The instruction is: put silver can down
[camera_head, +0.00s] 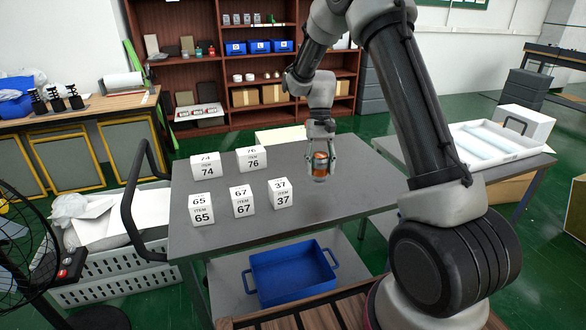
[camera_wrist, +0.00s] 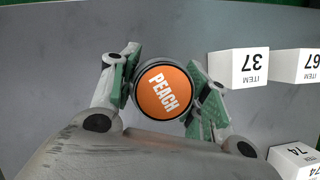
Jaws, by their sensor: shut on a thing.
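The can (camera_head: 320,172) is held upright in my gripper (camera_head: 320,158) over the right part of the grey table. Its side looks silver and orange-brown in the head view.
White numbered blocks stand to the can's left: 37 (camera_head: 280,194), 67 (camera_head: 243,202), 65 (camera_head: 202,210), 76 (camera_head: 252,160) and 74 (camera_head: 206,166). The tabletop right of and in front of the can is clear. A blue bin (camera_head: 292,277) sits on the lower shelf.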

